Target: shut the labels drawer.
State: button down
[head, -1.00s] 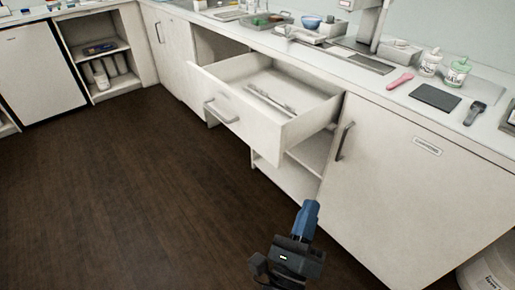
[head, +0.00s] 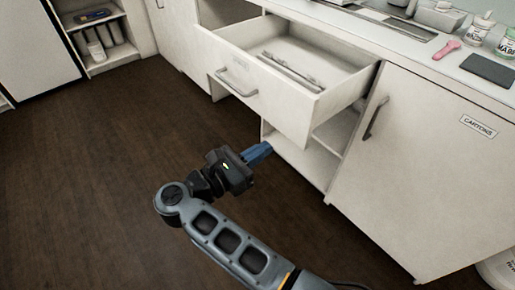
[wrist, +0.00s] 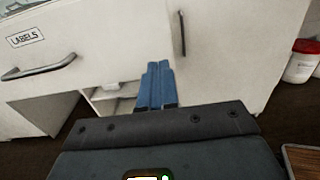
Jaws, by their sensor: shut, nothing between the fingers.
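The labels drawer (head: 262,85) is a white drawer pulled well out of the counter, with a grey bar handle (head: 236,82) on its front. Some long thin items (head: 290,72) lie inside it. In the wrist view the drawer front (wrist: 100,35) is at the left, with a "LABELS" tag (wrist: 25,37) above the handle (wrist: 38,68). My gripper (head: 258,152) has blue fingers and is shut and empty. It is in front of and below the drawer, to the right of the handle, and seems apart from it. The fingers also show in the wrist view (wrist: 155,85).
A "CARTONS" cupboard door (head: 430,150) is right of the drawer, with its own handle (head: 376,118). Open shelves (head: 305,160) are under the drawer. The countertop holds a pink tool (head: 447,49) and jars (head: 480,27). The dark floor at left is clear.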

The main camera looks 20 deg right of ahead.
aim_at(365, 85)
jog(key=p+x, duration=0.2)
jog(key=x, duration=0.8)
jog(key=shift+d, duration=0.25)
jog(key=shift+d+f, duration=0.1)
jog(key=b+x, duration=1.3)
jog(key=x, duration=1.6)
jog(key=shift+f, duration=0.15)
jog(key=shift+w+d, duration=0.25)
jog(key=shift+d, duration=0.55)
jog(key=shift+d+r, duration=0.15)
jog(key=shift+r, duration=0.15)
